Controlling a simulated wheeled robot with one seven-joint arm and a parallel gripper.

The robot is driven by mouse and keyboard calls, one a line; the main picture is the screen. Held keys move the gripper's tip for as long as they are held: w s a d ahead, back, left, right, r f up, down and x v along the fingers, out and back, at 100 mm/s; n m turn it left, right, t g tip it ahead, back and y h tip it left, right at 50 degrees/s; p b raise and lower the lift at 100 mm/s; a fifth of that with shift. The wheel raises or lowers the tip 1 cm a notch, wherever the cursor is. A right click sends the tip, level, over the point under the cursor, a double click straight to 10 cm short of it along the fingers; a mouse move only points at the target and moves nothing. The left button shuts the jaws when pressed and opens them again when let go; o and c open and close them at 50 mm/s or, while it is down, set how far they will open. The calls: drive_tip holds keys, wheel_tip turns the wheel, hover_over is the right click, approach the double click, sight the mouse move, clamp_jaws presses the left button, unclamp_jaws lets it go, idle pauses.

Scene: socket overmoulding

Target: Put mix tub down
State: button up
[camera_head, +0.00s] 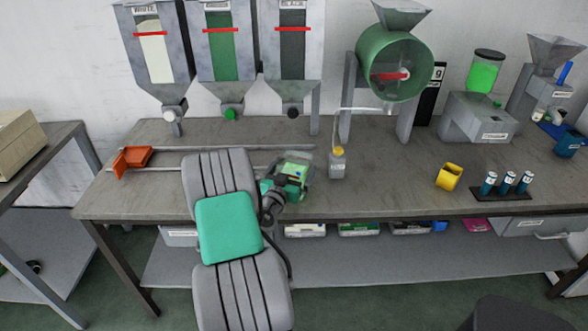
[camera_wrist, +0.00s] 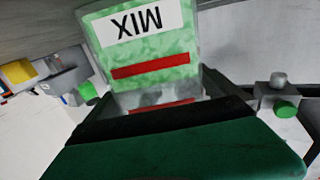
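The mix tub (camera_wrist: 148,50) fills the upper middle of the wrist view. It has clear walls, a white "MIX" label upside down in that view, a red band and speckled green contents. In the head view the tub (camera_head: 297,168) is at the end of my arm, over the middle of the table (camera_head: 390,190). My gripper (camera_head: 284,186) appears closed on the tub, with dark finger parts at its sides in the wrist view. The contact is partly hidden. I cannot tell whether the tub's base touches the tabletop.
A grey box with a yellow button (camera_head: 338,162) stands just right of the tub. A rail (camera_head: 220,149) and orange piece (camera_head: 132,160) lie left. Hoppers (camera_head: 222,45) and a green drum (camera_head: 395,62) stand behind. A yellow cup (camera_head: 449,177) and blue bottles (camera_head: 508,183) are right.

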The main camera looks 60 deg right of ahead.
drive_tip(key=shift+r+p, duration=0.3)
drive_tip(key=a+b, duration=0.3)
drive_tip(key=a, duration=0.9)
drive_tip(key=shift+s+f, duration=0.15)
drive_tip(key=shift+s, duration=0.3)
